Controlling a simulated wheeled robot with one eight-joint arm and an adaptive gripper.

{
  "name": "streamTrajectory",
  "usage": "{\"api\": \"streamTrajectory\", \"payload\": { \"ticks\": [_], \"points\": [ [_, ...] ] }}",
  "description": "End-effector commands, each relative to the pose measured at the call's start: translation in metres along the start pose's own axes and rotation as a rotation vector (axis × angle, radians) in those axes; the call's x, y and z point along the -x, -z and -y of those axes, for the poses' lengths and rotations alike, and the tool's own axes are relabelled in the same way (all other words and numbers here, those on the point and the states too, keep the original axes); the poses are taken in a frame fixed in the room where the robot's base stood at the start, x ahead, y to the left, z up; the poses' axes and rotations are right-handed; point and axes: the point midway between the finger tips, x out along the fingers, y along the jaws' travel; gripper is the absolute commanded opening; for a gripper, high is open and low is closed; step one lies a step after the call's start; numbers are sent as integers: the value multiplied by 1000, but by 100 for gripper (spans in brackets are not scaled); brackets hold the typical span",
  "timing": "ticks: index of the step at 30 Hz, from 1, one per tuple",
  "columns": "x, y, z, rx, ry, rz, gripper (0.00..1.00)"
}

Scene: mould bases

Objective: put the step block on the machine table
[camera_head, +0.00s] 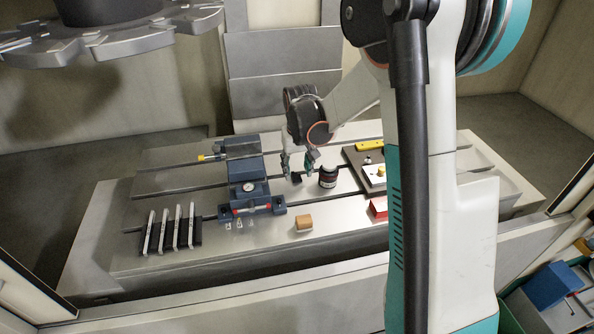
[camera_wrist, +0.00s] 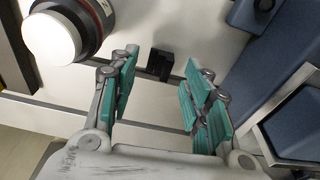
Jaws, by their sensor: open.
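The step block, a small black stepped piece, sits on the metal machine table (camera_head: 270,248) between the blue vise and a dark round device. It shows in the head view (camera_head: 297,179) and in the wrist view (camera_wrist: 161,63). My gripper (camera_head: 299,164) is open, pointing down just above and around the block. In the wrist view my gripper (camera_wrist: 160,88) has its green-padded fingers apart, with the block beyond them and between them. No contact shows. The block lies close to a table slot; its underside is hidden.
The blue vise (camera_head: 246,167) with a dial stands close left. The dark round device (camera_head: 328,177) stands close right. A tan block (camera_head: 303,223), a red block (camera_head: 378,208), a brown board (camera_head: 353,155) and a rack of bars (camera_head: 171,232) are further off. The table's front strip is mostly free.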

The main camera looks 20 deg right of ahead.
Motion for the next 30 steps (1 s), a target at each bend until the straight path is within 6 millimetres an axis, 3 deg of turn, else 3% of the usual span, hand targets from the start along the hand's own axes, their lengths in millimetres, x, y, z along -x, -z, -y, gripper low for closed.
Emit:
{"api": "streamTrajectory", "payload": {
  "ticks": [3, 9, 20, 25, 30],
  "points": [
    [29, 0, 0, 0, 0, 0, 44],
    [68, 0, 0, 0, 0, 0, 44],
    [104, -4, 2, 4, 1, -8, 44],
    [136, -28, 10, 22, 6, -58, 44],
    [176, -67, 22, 50, 14, -135, 44]
  ]
}}
